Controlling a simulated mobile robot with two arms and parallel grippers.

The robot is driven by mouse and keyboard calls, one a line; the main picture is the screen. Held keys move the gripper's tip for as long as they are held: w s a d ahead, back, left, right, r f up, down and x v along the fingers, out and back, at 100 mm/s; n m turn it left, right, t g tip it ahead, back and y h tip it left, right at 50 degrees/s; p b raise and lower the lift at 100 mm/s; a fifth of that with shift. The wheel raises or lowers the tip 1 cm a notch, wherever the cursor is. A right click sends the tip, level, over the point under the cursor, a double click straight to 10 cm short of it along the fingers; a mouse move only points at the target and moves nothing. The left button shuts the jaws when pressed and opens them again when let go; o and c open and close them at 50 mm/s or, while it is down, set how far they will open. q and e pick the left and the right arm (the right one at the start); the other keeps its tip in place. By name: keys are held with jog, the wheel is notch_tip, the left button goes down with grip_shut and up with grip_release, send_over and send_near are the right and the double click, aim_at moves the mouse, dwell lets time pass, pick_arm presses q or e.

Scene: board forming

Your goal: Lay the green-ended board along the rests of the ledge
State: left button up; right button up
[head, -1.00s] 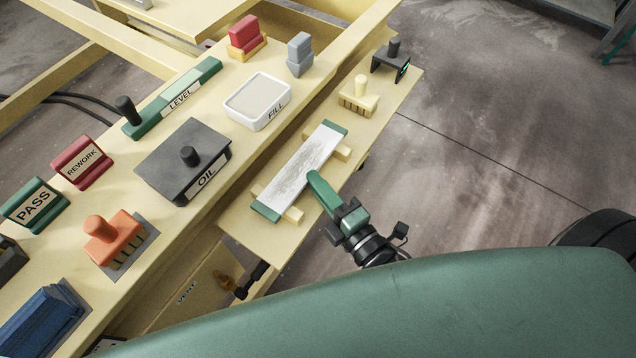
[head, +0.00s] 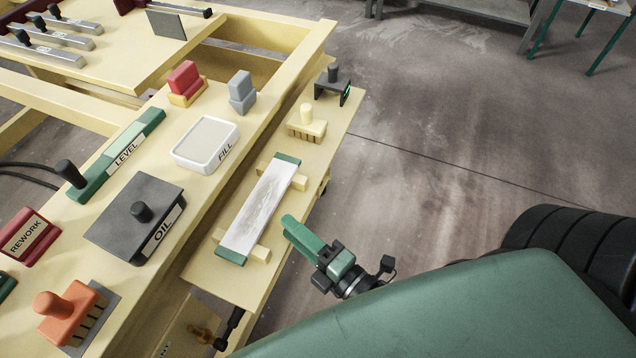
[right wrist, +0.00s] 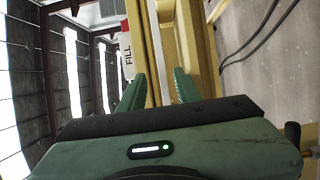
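The board (head: 262,207) has a pale face with grey smears and a green strip at each end. In the head view it lies across the two wooden rests (head: 258,253) of the narrow ledge (head: 211,272), lengthwise along the ledge. My right gripper (head: 288,222) is to the right of the board, apart from it, past the ledge's outer edge. In the right wrist view its two green fingers (right wrist: 160,88) stand apart with nothing gripped between them. My left gripper is not in view.
A cream brush-like block (head: 306,125) and a dark handled block (head: 332,85) stand farther along the ledge. The bench beside it holds the white FILL tray (head: 207,145), the OIL box (head: 135,220) and the green LEVEL tool (head: 118,155). Open floor lies to the right.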

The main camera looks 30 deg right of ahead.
jog(key=b+v, duration=0.1)
jog(key=v, duration=0.7)
jog(key=s+d+f+m+g+h, duration=0.1)
jog(key=s+f+m+g+h, duration=0.3)
jog(key=f, duration=1.2)
jog(key=w+d+f+m+g+y, duration=0.1)
jog(key=f+m+g, duration=0.35)
jog(key=f, duration=1.05)
jog(key=s+d+f+m+g, duration=0.2)
jog(key=s+f+m, duration=0.1)
jog(key=s+f, duration=0.2)
jog(key=s+d+f+m+g+h, duration=0.1)
jog(key=s+d+f+m+g, duration=0.1)
jog(key=s+f, duration=0.4)
jog(key=s+d+f+m+g+h, duration=0.1)
jog(key=s+f+m, duration=0.4)
jog(key=f, duration=0.5)
jog(key=s+d+g, duration=0.1)
jog(key=g, duration=0.1)
jog(key=shift+d+f+g, duration=0.15)
jog(key=shift+d+g, duration=0.05)
jog(key=shift+g, duration=0.15)
